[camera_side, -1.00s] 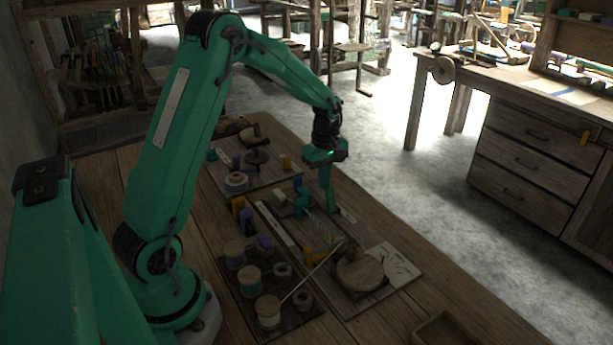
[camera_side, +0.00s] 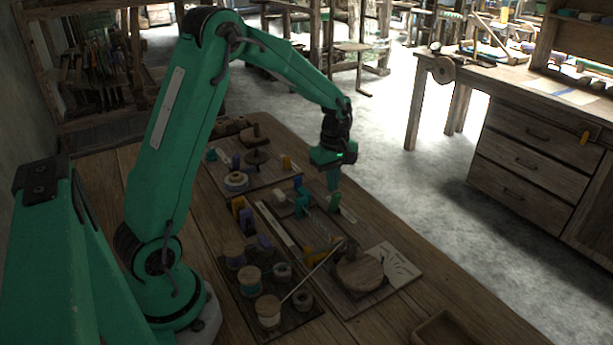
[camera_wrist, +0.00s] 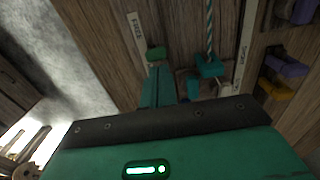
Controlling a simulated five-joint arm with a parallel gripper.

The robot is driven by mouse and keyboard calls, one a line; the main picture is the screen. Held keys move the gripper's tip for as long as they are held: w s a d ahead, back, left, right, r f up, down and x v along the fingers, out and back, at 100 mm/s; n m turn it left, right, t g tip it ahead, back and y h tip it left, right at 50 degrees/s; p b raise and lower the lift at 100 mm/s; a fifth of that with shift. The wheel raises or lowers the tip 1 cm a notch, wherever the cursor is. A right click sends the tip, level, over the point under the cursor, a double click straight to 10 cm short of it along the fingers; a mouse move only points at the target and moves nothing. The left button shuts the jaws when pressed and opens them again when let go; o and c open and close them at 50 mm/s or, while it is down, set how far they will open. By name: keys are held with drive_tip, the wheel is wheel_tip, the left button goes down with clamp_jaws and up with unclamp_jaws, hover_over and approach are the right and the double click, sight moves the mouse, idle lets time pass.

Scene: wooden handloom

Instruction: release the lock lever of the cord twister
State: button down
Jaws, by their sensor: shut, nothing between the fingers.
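The cord twister's board (camera_side: 318,241) lies on the bench, with a teal clamp (camera_side: 301,204) and a twisted cord. The clamp (camera_wrist: 208,68) and striped cord (camera_wrist: 210,28) also show in the wrist view. A small green piece, seemingly the lock lever's tip (camera_wrist: 157,53), sits by a pale label (camera_wrist: 137,28) whose lettering I cannot read surely. In the side view this green piece (camera_side: 334,200) stands under my gripper (camera_side: 333,186). My gripper is shut and empty, its fingers (camera_wrist: 158,72) close to the green piece. I cannot tell whether they touch.
A round wooden disc (camera_side: 359,273) with a slanting stick stands at the board's near end. Thread spools (camera_side: 268,309) sit on a dark tray to the left. A yellow piece (camera_wrist: 275,90) and a purple piece (camera_wrist: 302,12) lie right in the wrist view.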

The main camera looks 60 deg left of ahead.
drive_tip(key=shift+r, duration=0.6)
drive_tip(key=shift+a, duration=0.1)
wheel_tip(320, 180, up, 9)
hover_over(335, 195)
drive_tip(key=shift+w+r, duration=0.15)
drive_tip(key=shift+w, duration=0.2)
idle(0.6)
